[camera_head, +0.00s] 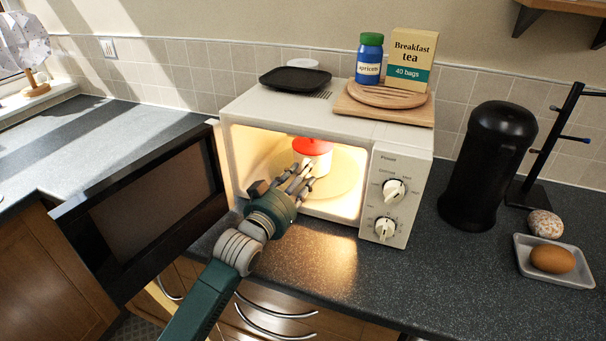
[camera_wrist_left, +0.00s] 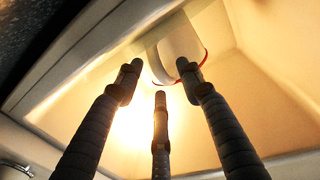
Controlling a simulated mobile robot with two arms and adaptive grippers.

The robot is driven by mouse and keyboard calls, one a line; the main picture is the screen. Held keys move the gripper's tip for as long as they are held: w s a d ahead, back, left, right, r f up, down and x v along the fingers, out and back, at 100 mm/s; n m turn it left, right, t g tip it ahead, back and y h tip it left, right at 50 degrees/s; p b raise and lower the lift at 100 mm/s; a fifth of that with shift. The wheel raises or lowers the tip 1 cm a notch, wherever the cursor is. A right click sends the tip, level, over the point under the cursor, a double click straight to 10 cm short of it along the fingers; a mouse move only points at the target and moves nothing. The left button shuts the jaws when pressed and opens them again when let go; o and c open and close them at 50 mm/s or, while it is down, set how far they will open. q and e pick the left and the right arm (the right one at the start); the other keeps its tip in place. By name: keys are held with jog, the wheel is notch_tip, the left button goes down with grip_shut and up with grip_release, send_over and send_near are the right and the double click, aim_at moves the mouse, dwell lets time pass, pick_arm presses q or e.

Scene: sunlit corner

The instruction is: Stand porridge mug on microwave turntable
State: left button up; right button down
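The porridge mug (camera_head: 318,163), white with a red top, stands upright inside the lit microwave (camera_head: 235,112), on the pale round turntable (camera_head: 345,180). My left gripper (camera_head: 302,178) reaches in through the open front, its fingers pointing at the mug and partly covering its lower front. In the left wrist view, the three fingers of my left gripper (camera_wrist_left: 160,78) are spread with nothing between them. The white mug (camera_wrist_left: 180,42) with its red edge lies just beyond the fingertips there. Whether a fingertip touches it is unclear. My right gripper is out of view.
The microwave door (camera_head: 150,205) is swung open to the left. A black tray (camera_head: 295,79), a wooden board (camera_head: 385,112), an apricots jar (camera_head: 369,60) and a tea box (camera_head: 412,58) sit on top. A black canister (camera_head: 488,165) and an egg tray (camera_head: 568,274) stand right.

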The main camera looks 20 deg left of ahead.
pick_arm(q)
jog(key=shift+s+a+f, duration=0.1)
jog(key=shift+s+f, duration=0.05)
jog(key=shift+s, duration=0.2)
jog(key=s+a+b, duration=0.1)
jog(key=s, duration=1)
jog(key=shift+a+b, duration=0.3)
